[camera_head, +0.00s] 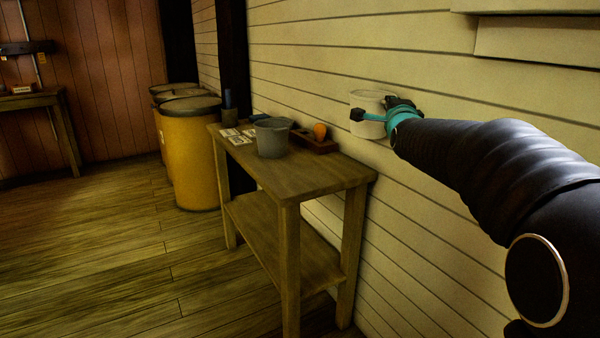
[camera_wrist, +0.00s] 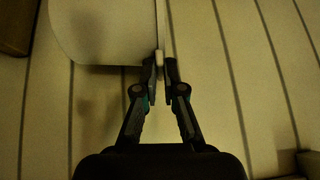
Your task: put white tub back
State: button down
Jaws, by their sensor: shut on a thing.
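The white tub (camera_head: 368,98) is held up in the air in front of the pale plank wall, to the right of the wooden table and above its height. My gripper (camera_head: 376,112) is shut on the tub. In the wrist view the tub (camera_wrist: 98,35) fills the upper left, and the fingertips of my gripper (camera_wrist: 160,72) pinch a thin pale edge of it. My gripper and arm hide part of the tub in the head view. I cannot tell what is inside it.
The wooden table (camera_head: 310,180) holds a grey bucket (camera_head: 272,138), a wooden tray (camera_head: 318,144) with an orange round thing (camera_head: 320,130), pale cards (camera_head: 236,136) and a dark blue cup (camera_head: 228,98). Its right end is bare. Yellow barrels (camera_head: 190,160) stand behind; floor lies open left.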

jog(key=shift+w+a+r+n+y, duration=0.1)
jog(key=shift+w+r+n+y, duration=0.15)
jog(key=shift+n+y, duration=0.45)
jog(key=shift+a+y+p, duration=0.1)
jog(key=shift+y+p, duration=0.2)
jog(key=w+a+f+n+y+b, duration=0.1)
jog(key=a+f+y+b, duration=0.1)
jog(key=a+f, duration=0.4)
jog(key=w+a+f+n+g+y+b, duration=0.1)
jog(key=w+a+f+n+y+b, duration=0.1)
jog(key=a+f, duration=0.5)
jog(key=shift+a+f+n+g+y+b, duration=0.35)
jog(key=shift+a+y, duration=0.45)
jog(key=shift+a, duration=0.7)
jog(key=c, duration=1.3)
grip_release()
jog(key=shift+f, duration=0.1)
